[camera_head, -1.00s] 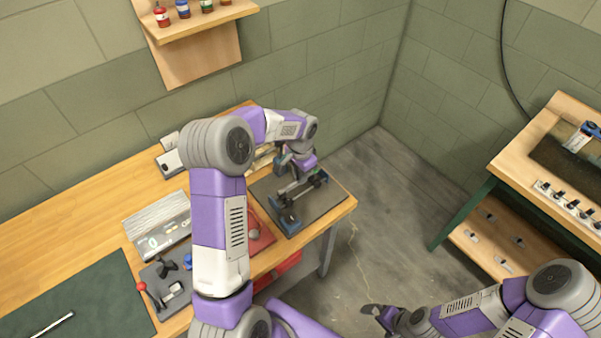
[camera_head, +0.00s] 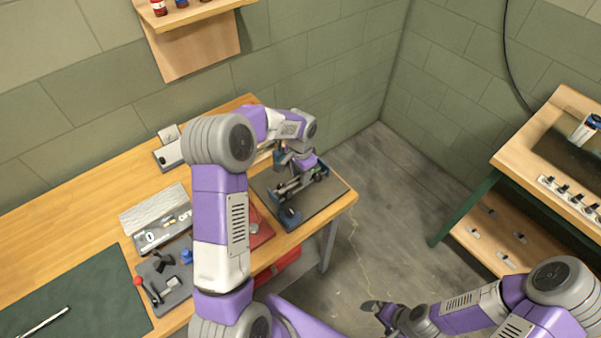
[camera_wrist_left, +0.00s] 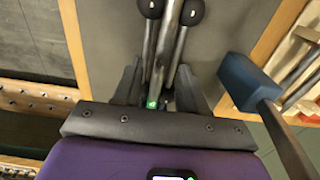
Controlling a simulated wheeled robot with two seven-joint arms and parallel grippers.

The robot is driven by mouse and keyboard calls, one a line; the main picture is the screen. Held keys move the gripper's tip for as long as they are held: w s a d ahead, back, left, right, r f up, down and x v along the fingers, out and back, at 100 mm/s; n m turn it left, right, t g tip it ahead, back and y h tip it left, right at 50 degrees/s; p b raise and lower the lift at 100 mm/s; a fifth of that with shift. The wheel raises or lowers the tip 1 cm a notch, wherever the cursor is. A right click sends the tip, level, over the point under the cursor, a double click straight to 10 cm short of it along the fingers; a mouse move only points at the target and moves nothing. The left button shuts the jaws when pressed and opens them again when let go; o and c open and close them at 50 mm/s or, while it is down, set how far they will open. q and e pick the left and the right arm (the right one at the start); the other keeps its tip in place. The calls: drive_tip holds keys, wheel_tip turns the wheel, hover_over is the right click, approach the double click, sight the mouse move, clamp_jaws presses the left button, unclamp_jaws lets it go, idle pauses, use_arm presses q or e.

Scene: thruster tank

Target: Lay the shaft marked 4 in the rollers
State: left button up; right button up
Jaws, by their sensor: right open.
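My left gripper (camera_head: 290,165) is low over a roller stand (camera_head: 289,216) with dark blue ends, on a dark mat at the table's right end. In the left wrist view, a grey shaft (camera_wrist_left: 165,45) runs lengthwise between the dark fingers (camera_wrist_left: 158,90), between two rods with black ball ends. A small green mark (camera_wrist_left: 152,103) shows near the fingers. I cannot read a number, tell whether the fingers touch the shaft, or see whether it rests on the rollers. My right gripper (camera_head: 376,308) is open and empty over the floor, far from the stand.
A grey box (camera_head: 160,228), a grey tray (camera_head: 165,280) with small parts and a red mat (camera_head: 260,232) lie left of the stand. A thin shaft (camera_head: 45,322) lies on the green mat. A wooden bench (camera_head: 510,150) stands at right. Bare floor lies between.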

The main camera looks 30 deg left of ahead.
use_arm(q)
drive_tip(key=shift+r+p, duration=0.4)
drive_tip(key=shift+r, duration=3.4)
